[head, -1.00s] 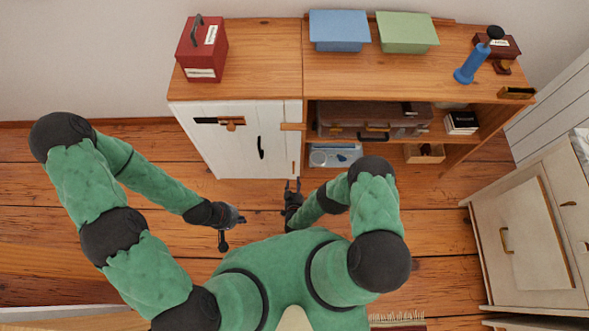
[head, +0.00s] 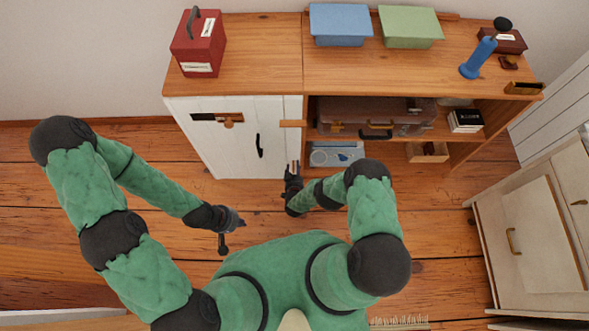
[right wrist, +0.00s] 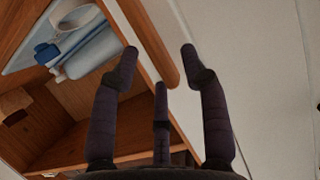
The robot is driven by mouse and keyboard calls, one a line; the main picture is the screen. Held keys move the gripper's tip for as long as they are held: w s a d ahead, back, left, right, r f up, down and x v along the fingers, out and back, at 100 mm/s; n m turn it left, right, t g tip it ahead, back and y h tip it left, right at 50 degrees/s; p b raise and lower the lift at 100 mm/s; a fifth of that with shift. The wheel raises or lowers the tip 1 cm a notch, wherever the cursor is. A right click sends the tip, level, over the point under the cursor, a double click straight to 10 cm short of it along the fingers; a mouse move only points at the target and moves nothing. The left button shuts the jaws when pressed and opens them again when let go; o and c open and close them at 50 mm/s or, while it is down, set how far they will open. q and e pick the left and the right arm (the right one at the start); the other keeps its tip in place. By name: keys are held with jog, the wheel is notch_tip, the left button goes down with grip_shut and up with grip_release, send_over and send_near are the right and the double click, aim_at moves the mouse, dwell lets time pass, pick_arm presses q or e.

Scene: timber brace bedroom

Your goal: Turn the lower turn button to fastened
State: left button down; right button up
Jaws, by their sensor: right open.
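The lower turn button (right wrist: 152,45) is a rounded wooden bar by the white door's edge in the right wrist view, running lengthwise along the edge. In the head view it is a tiny wooden strip, partly hidden by my right gripper (head: 293,170). In the right wrist view my right gripper (right wrist: 159,50) is open, its fingertips on either side of the button's line; contact cannot be told. The upper turn button (head: 292,124) lies crosswise over the edge of the closed white door (head: 240,140). My left gripper (head: 233,233) hangs low, left of the door handle, holding nothing visible.
The door has a dark handle (head: 259,146) and a wooden latch (head: 229,121). Open shelves right of it hold a brown case (head: 375,112) and a blue box (head: 336,153). A red box (head: 198,45) stands on top.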

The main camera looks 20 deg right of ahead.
grip_shut()
jog(key=shift+w+a+f+n+h, duration=0.15)
jog(key=shift+a+n+h, duration=0.35)
jog(key=shift+n+h, duration=0.5)
jog(key=shift+w+a+n+h, duration=0.15)
jog(key=shift+a+n+h, duration=0.45)
jog(key=shift+n, duration=0.7)
jog(key=shift+d, duration=0.15)
grip_release()
